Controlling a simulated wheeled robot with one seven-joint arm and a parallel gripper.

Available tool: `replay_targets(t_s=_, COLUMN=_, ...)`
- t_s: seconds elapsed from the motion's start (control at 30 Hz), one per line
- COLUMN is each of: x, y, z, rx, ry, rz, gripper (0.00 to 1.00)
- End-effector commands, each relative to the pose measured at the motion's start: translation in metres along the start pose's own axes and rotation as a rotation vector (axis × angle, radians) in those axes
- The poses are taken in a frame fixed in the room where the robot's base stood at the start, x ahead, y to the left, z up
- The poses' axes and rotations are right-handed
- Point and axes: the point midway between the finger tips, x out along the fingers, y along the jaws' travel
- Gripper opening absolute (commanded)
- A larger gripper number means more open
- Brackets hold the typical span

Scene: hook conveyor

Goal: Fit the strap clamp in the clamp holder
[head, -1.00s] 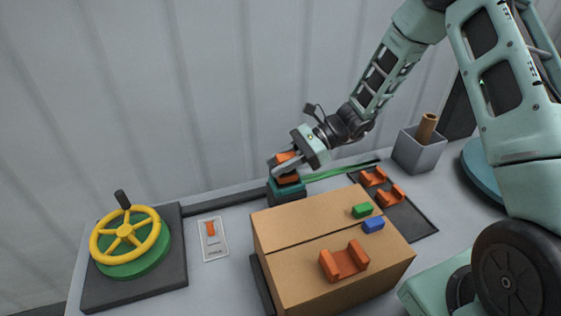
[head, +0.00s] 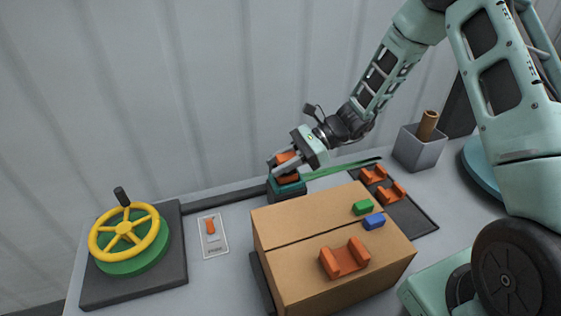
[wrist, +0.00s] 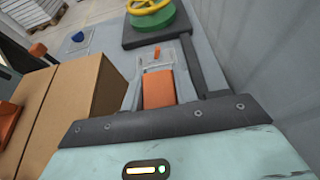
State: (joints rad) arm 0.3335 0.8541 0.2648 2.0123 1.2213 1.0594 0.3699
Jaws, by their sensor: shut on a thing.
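My gripper (head: 283,165) is shut on the orange strap clamp (head: 288,179) at the back of the table. The wrist view shows the orange clamp (wrist: 158,88) between the two fingers. The clamp sits at the top of a teal and dark block (head: 288,190), which looks like the clamp holder. The clamp appears to touch it, but the fingers hide part of the contact, so I cannot tell how deep it sits. A green strap (head: 340,170) runs right from there along the table.
A cardboard box (head: 290,226) stands in front, with an orange cradle (head: 345,259), a green block (head: 363,208) and a blue block (head: 374,221) on top. A yellow handwheel (head: 124,232) and switch plate (head: 213,236) are left. A dark mat (head: 415,219) and grey bin (head: 420,152) are right.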

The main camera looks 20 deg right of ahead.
Motion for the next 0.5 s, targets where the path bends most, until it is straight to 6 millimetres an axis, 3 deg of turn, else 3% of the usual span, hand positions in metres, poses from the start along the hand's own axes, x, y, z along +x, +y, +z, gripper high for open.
replay_targets(t_s=0.5, x=0.004, y=-0.0001, z=-0.0096, rx=0.0, ry=-0.001, rz=0.0, gripper=0.03)
